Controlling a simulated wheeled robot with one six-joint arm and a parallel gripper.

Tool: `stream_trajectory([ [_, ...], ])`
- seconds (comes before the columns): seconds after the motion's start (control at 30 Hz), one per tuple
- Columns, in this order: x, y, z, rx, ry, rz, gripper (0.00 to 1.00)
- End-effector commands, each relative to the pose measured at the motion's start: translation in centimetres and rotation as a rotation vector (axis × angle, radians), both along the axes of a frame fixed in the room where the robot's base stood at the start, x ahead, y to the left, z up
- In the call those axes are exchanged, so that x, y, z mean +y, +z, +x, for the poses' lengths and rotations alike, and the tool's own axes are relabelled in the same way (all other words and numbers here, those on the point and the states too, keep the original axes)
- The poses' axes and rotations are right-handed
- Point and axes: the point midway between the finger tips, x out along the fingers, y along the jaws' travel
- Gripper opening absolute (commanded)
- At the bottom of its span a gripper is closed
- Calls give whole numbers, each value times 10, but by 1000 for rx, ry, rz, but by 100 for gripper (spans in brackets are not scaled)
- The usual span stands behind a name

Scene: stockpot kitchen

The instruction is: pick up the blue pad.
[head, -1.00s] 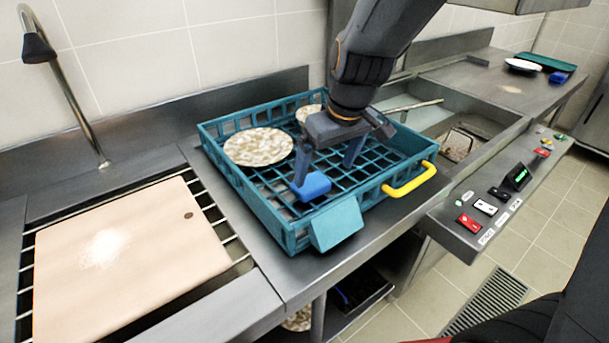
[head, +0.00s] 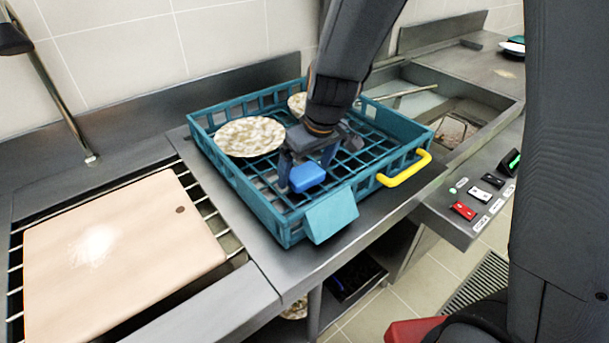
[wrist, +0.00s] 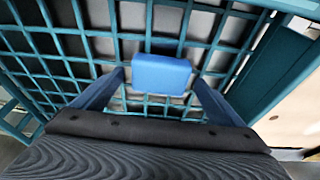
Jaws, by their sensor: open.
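The blue pad (head: 307,177) is a small rounded block in the front part of the teal basket (head: 262,213). My gripper (head: 304,167) reaches down into the basket from above, right at the pad. In the wrist view the pad (wrist: 161,74) sits between the two open fingers, near their tips, with one finger on each side. A narrow gap shows beside each finger, so the jaws are not closed on it. In the head view the gripper and wrist partly hide the basket floor behind the pad.
Two speckled plates, one of them whole in view (head: 249,137), lie at the back of the basket. A yellow handle (head: 405,170) and a teal flap (head: 331,215) stick out from its sides. A cutting board (head: 120,240) lies at left; a sink (head: 450,105) lies at right.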

Motion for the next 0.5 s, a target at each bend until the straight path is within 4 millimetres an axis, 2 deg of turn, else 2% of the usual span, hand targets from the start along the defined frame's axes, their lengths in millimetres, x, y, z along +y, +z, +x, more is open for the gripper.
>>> stream_trajectory([
  [0.27,0,-2,0,0,-1,0,90],
  [0.5,0,-2,0,0,-1,0,50],
])
